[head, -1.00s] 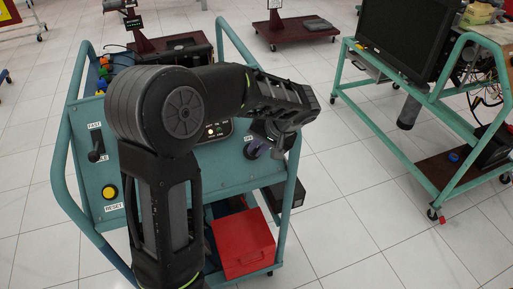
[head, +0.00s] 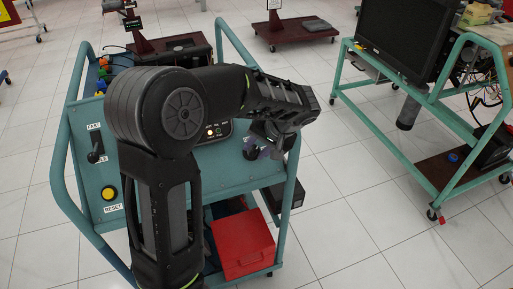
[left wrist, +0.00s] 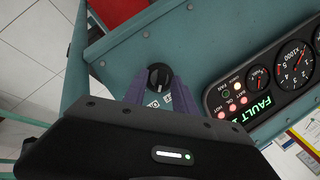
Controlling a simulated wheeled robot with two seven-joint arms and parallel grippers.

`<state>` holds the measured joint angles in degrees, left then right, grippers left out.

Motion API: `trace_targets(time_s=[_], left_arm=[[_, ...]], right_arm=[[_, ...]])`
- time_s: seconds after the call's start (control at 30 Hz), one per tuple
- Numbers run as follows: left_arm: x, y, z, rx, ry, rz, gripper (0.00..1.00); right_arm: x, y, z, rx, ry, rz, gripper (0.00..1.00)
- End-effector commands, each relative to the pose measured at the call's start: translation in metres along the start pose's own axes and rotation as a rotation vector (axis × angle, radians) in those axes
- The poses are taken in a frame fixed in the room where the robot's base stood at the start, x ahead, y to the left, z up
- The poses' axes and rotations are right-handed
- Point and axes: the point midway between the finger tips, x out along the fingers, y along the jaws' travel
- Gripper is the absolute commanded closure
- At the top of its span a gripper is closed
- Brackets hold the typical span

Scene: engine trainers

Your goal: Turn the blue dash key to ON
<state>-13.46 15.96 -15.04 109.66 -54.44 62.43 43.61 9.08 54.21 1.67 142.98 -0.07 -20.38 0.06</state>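The dash key shows in the left wrist view as a round black knob (left wrist: 158,76) with a pale pointer mark, on the teal dash panel; no blue shows on it. Small white labels sit just below it, partly between my fingers, and I cannot read them surely. My left gripper (left wrist: 159,84) has two purple-grey fingers standing apart, their tips at either side of the knob's near edge. I cannot tell whether they touch it. In the head view the left gripper (head: 264,152) is at the right end of the panel, largely covering the knob. My right gripper is not in view.
A gauge cluster (left wrist: 262,85) with red lights and a green FAULT display is beside the knob. In the head view, a yellow RESET button (head: 109,193) and a black lever (head: 95,150) are on the panel's left. A red box (head: 243,245) sits on the cart's lower shelf.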

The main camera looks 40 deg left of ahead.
Motion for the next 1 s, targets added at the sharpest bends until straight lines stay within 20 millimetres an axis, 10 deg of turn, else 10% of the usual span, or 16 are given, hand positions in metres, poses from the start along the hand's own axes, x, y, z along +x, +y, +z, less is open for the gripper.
trace_targets(time_s=[0.53, 1.0], left_arm=[[-0.071, 0.001, -0.001, 0.0, 0.003, 0.002, 0.67], [-0.077, 0.0, 0.0, 0.001, 0.001, 0.001, 0.67]], right_arm=[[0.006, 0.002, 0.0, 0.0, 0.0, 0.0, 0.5], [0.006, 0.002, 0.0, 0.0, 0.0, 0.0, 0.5]])
